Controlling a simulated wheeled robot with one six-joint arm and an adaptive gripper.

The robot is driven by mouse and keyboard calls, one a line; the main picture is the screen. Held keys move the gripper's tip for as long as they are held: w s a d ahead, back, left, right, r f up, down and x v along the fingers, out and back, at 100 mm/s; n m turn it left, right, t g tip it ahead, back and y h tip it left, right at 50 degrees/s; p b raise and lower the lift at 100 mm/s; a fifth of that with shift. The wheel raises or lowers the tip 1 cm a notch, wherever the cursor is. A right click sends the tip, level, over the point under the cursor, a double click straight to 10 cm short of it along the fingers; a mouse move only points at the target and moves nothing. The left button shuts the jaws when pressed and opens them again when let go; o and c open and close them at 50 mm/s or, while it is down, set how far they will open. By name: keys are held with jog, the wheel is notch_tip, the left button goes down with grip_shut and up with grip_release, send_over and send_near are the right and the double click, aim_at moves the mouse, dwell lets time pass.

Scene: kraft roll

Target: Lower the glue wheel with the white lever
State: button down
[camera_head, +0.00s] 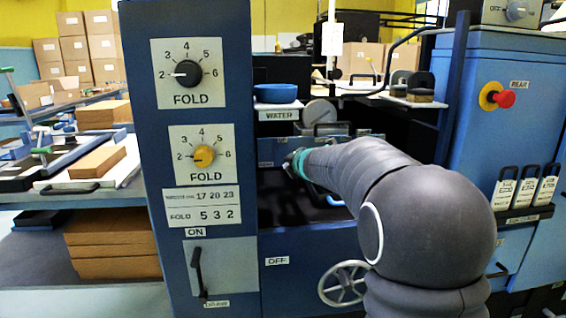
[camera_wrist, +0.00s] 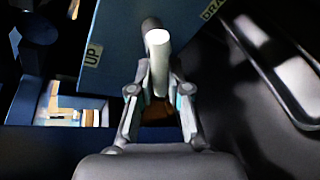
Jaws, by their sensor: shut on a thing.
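The white lever (camera_wrist: 157,45) stands between the fingers of my gripper (camera_wrist: 158,84) in the wrist view, its rounded pale end reaching beyond the fingertips. My gripper is shut on it. A label reading UP (camera_wrist: 93,54) is on the blue panel left of the lever. In the head view my gripper (camera_head: 294,163) reaches into the dark bay of the blue machine, and the lever cannot be made out there. I cannot identify the glue wheel for certain in either view.
A blue machine column (camera_head: 140,150) with two FOLD dials stands left of my arm. A blue bowl (camera_head: 276,93) sits above the WATER label. A handwheel (camera_head: 343,284) is below my arm. A blue cabinet (camera_head: 480,110) with a red button (camera_head: 505,99) stands close on the right.

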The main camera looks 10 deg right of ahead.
jog(key=shift+f, duration=0.1)
dwell(0.3)
jog(key=c, duration=1.1)
grip_release()
jog(key=v, duration=1.2)
